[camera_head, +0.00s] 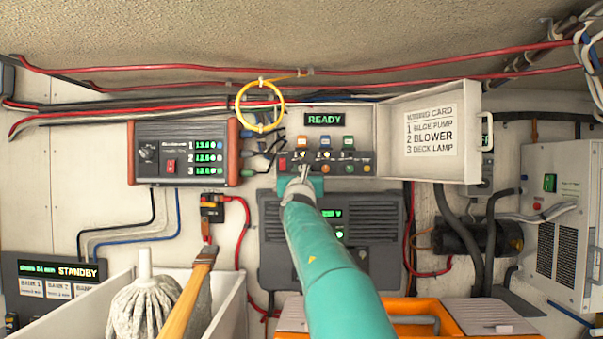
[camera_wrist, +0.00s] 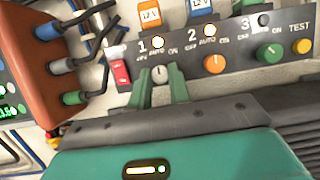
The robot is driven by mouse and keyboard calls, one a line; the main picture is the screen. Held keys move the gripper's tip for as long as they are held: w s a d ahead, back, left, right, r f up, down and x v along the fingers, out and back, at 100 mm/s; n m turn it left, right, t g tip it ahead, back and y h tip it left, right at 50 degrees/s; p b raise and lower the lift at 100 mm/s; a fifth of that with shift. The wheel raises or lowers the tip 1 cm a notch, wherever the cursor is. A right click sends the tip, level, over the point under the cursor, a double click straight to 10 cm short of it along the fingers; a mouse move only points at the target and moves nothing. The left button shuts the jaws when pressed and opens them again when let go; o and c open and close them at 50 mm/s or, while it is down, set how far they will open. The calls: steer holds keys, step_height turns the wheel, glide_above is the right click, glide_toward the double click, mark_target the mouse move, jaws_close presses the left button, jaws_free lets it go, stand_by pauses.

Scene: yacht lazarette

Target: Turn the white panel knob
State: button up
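The white panel knob (camera_wrist: 159,74) is the leftmost of a row of knobs, below the label "1" with OFF, AUTO and ON marks. Its pointer looks roughly upright, but it is small. My gripper (camera_wrist: 160,79) is at the panel with one green finger on each side of the white knob. The fingers stand apart, with what looks like a narrow gap beside the knob. In the head view my gripper (camera_head: 303,173) is at the lower left of the switch panel (camera_head: 365,126), and the fingers and arm largely hide the knob.
An orange knob (camera_wrist: 215,62), a green knob (camera_wrist: 269,53) and a yellow TEST button (camera_wrist: 302,46) sit to the right. A red rocker switch (camera_wrist: 120,70) is close left. The panel's open door (camera_head: 430,131) carries a wiring card. A mop (camera_head: 146,305) stands in a bin below.

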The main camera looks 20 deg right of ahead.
steer(key=shift+m, duration=0.4)
jaws_close()
steer(key=m+g+h, duration=0.1)
steer(key=m, duration=0.2)
steer(key=m+h, duration=0.2)
steer(key=m, duration=0.1)
steer(key=shift+w+a+g, duration=0.1)
steer(key=shift+a+g, duration=0.1)
steer(key=shift+g, duration=0.2)
steer(key=m+g, duration=0.1)
steer(key=m, duration=0.1)
steer(key=m+g+h, duration=0.1)
steer(key=m, duration=0.2)
steer(key=shift+r+m+h, duration=0.1)
steer(key=shift+m+h, duration=0.2)
steer(key=shift+m, duration=0.3)
steer(key=o, duration=0.9)
jaws_free()
steer(key=shift+c, duration=0.2)
steer(key=shift+s+a, duration=0.3)
steer(key=shift+a, duration=0.15)
steer(key=v, duration=1.3)
